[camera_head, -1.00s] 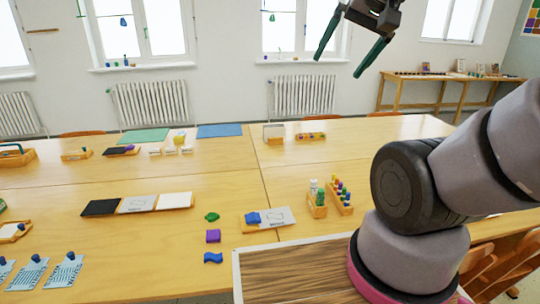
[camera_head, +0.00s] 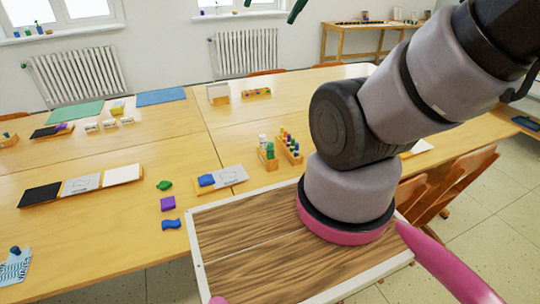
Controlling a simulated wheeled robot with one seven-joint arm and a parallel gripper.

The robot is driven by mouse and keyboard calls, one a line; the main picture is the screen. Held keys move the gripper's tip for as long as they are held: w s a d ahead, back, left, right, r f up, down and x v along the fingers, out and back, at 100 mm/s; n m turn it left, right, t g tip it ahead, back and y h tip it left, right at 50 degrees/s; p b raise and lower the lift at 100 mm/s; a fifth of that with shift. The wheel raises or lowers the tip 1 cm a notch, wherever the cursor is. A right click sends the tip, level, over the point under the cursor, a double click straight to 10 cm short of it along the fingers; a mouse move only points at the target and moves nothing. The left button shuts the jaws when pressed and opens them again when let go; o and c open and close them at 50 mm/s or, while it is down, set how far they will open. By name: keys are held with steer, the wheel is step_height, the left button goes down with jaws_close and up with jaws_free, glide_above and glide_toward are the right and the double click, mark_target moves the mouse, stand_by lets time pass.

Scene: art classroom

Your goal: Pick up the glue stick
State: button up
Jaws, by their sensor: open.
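I cannot single out the glue stick for certain. A small wooden holder (camera_head: 268,162) on the table carries upright tube-like pieces, one white-topped (camera_head: 262,139) and some green (camera_head: 270,150); these may be glue sticks, but they are too small to tell. My gripper (camera_head: 273,7) shows only as dark green fingertips at the top edge, set apart, open and empty. It is up in the air, well clear of the table and the holder. The rest of the gripper is out of frame.
A second holder with coloured pegs (camera_head: 290,148) stands right beside the first. Green, purple (camera_head: 168,203) and blue pieces lie to the left, near a tray with a white card (camera_head: 234,175). Wooden chairs (camera_head: 450,185) stand at the right. Bare table (camera_head: 120,215) lies at the front left.

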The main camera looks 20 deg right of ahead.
stand_by(0.4)
steer(key=c, duration=0.5)
steer(key=m+g+y, duration=0.2)
steer(key=m+g, duration=0.4)
steer(key=m, duration=0.6)
glide_above(273, 143)
step_height(273, 143, down, 29)
steer(key=f+m, duration=0.1)
steer(key=f, duration=0.4)
steer(key=f+m, duration=0.1)
steer(key=f, duration=0.4)
steer(key=f+m, duration=0.1)
steer(key=f, duration=0.4)
steer(key=shift+s+d+f+g+y, duration=0.2)
steer(key=shift+d+g+y, duration=0.1)
steer(key=shift+d+g, duration=0.1)
steer(key=shift+w+d+x, duration=0.1)
steer(key=shift+d+x, duration=0.05)
steer(key=shift+x, duration=1.25)
steer(key=shift+w+d+x, duration=0.1)
steer(key=shift+x, duration=1.35)
